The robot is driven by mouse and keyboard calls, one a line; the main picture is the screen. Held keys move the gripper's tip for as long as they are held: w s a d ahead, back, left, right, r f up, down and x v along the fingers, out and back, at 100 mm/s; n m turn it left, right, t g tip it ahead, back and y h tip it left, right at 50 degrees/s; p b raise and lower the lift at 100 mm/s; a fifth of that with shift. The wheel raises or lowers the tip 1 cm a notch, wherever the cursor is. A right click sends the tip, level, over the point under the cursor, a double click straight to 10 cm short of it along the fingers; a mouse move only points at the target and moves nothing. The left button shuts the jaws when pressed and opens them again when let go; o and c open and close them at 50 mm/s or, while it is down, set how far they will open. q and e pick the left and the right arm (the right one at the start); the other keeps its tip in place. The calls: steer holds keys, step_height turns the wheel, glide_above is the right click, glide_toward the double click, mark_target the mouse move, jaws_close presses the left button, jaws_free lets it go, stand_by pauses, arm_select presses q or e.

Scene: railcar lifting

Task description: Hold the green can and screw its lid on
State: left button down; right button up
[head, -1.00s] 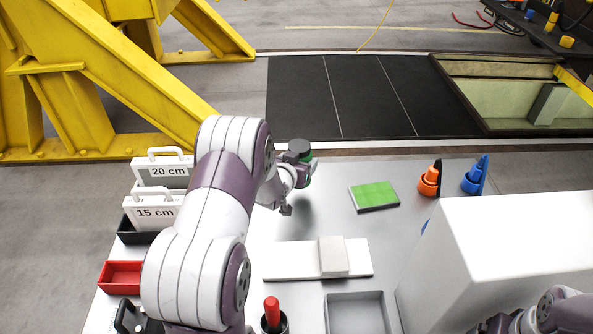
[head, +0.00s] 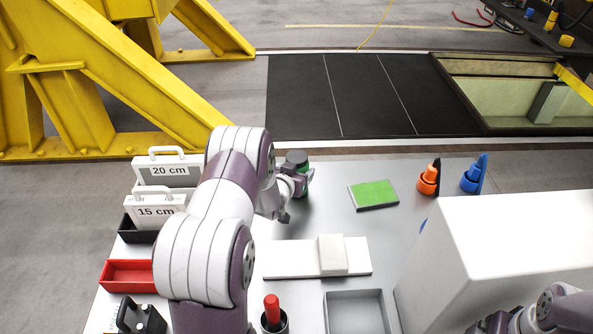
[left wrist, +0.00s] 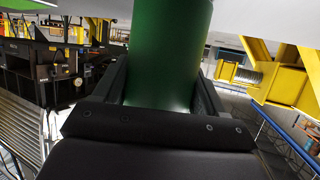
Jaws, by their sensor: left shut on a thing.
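The green can (head: 306,167) is at the back of the table, mostly hidden by my left gripper in the head view. A dark round top (head: 296,157) shows at its upper end. I cannot tell whether this is the lid, or how it sits. My left gripper (head: 304,182) is shut on the can. In the left wrist view the green can (left wrist: 168,50) stands between the two dark fingers. My right gripper (head: 495,324) shows only in part at the bottom right edge, and its fingers cannot be made out.
A green pad (head: 374,194) lies right of the can. Orange (head: 428,180) and blue (head: 472,178) cone-like things stand farther right. A large white box (head: 510,245) fills the right side. A white block (head: 332,255), grey tray (head: 357,315) and red bin (head: 128,275) are nearer.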

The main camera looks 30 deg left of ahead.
arm_select(q)
steer(key=shift+f, duration=0.15)
steer(key=shift+c, duration=0.4)
jaws_free()
steer(key=shift+s+r, duration=0.2)
steer(key=shift+r, duration=0.05)
steer(key=v, duration=1.1)
steer(key=shift+s, duration=0.3)
steer(key=shift+d, duration=0.1)
steer(key=s+d+r+m+g+h, duration=0.2)
steer(key=s+d+g, duration=0.9)
steer(key=s+d, duration=0.4)
steer(key=shift+s+r+g, duration=0.4)
steer(key=shift+s, duration=0.5)
